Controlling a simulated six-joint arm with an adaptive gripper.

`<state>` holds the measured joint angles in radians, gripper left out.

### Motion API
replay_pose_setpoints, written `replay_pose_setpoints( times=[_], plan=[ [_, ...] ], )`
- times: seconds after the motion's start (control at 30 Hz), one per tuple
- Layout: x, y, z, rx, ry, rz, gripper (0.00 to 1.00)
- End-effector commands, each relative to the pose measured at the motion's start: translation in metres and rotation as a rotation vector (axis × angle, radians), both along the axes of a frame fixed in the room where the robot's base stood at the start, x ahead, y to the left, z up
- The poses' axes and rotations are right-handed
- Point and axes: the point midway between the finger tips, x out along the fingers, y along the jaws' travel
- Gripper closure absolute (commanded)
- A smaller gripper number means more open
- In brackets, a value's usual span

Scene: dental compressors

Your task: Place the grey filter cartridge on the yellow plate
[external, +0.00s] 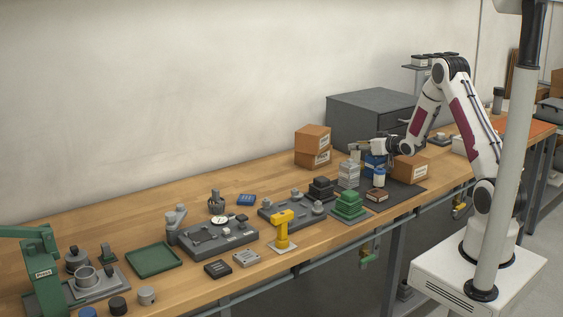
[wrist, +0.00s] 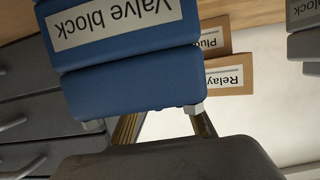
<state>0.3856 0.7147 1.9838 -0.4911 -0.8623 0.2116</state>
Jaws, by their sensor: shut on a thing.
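My gripper (external: 356,148) is at the far right part of the bench, reaching left above the stacked goods. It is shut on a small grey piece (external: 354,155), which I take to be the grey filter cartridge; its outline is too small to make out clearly. In the wrist view, a dark grey rounded shape fills the bottom edge, and I cannot tell whether it is the held piece or part of the gripper. I cannot make out the yellow plate in either view.
Blue valve blocks (wrist: 130,85) stand very close to the wrist camera, upside down in that view, and also show under my wrist (external: 374,163). Cardboard boxes (external: 313,140) and a grey drawer cabinet (external: 365,115) stand behind. Green stacked blocks (external: 350,205) are in front.

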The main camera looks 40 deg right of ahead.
Motion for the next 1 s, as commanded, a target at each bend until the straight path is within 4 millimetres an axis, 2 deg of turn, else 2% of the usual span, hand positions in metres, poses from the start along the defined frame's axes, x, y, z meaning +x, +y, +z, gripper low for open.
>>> replay_pose_setpoints(
  times=[0.03,0.07,0.1,0.6,0.77,1.0],
  plan=[
    [0.0,0.0,-0.001,0.0,0.0,0.0,0.68],
    [0.0,0.0,0.0,0.0,0.0,0.0,0.6],
    [0.0,0.0,0.0,0.0,0.0,0.0,0.56],
    [0.0,0.0,0.004,0.0,-0.002,0.0,0.56],
    [-0.009,0.0,0.006,0.0,0.0,0.0,0.56],
    [-0.032,-0.001,0.013,0.001,0.0,-0.001,0.56]
  ],
)
